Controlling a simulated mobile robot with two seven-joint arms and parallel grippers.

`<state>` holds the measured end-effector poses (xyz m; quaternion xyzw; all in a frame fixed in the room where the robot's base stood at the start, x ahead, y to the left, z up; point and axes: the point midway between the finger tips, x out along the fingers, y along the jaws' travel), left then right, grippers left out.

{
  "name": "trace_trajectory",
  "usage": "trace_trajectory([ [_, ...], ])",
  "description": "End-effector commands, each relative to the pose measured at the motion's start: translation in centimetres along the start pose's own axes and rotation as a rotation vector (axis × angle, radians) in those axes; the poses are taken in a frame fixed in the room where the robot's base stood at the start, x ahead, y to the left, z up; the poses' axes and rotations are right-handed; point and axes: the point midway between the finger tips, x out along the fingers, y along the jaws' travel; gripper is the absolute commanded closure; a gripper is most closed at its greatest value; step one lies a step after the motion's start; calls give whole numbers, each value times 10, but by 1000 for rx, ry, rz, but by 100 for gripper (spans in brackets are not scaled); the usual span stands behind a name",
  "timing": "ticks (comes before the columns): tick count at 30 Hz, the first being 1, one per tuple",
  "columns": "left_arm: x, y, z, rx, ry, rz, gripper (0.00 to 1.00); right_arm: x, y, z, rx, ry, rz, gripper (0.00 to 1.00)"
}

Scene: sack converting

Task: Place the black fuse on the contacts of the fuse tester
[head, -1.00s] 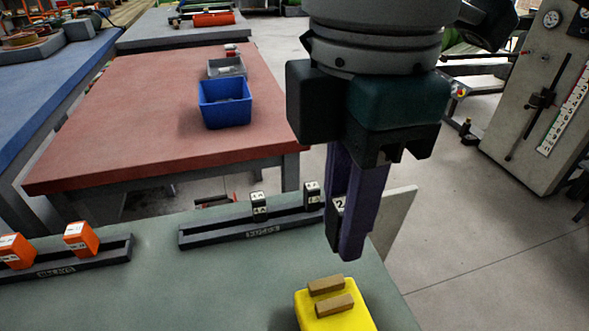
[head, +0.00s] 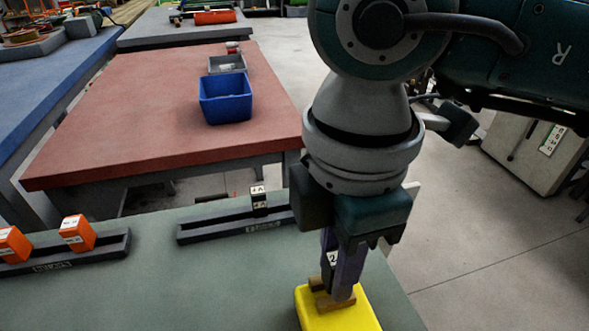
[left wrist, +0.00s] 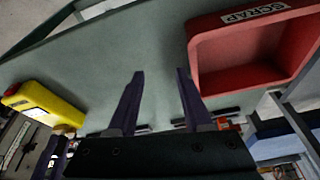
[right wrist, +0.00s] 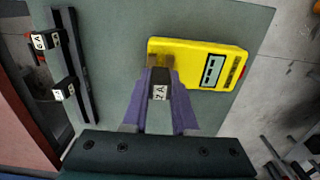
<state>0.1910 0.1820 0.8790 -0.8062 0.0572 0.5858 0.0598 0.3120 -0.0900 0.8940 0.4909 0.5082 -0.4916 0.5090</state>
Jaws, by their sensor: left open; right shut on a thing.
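My right gripper (head: 343,292) is shut on a black fuse (head: 332,259) with a white label, pointing down over the yellow fuse tester (head: 345,320). In the right wrist view the fuse (right wrist: 160,86) sits between the purple fingers, its far end at the two brown contacts (right wrist: 168,62) of the tester (right wrist: 200,48). I cannot tell whether it touches them. The fingers partly hide the contacts in the head view. My left gripper (left wrist: 160,78) is open and empty above the green table; it is out of the head view.
A black fuse rack (head: 215,232) stands behind the tester; other fuses (right wrist: 65,88) are in it. Orange blocks (head: 77,233) sit in another rack at left. A red scrap bin (left wrist: 194,60) is near my left gripper. Green tabletop (head: 200,285) between is clear.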

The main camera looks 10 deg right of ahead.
Motion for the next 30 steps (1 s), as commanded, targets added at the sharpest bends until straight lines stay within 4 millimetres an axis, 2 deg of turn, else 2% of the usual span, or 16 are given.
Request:
trace_trajectory([
  [10, 5, 0, 2, -1, 0, 1, 50, 7, 0, 0, 0, 0, 0, 100],
  [11, 5, 0, 2, 0, 0, 1, 50, 7, 0, 0, 0, 0, 0, 70],
  [18, 5, -1, 2, 3, -1, -2, 50, 7, 0, 0, 0, 0, 0, 44],
  [26, 4, -2, 2, 9, -2, -7, 50, 6, 0, 0, 0, 0, 0, 44],
  [30, -8, -3, -2, 9, -2, -7, 50, -12, 0, 0, 0, 1, 1, 44],
])
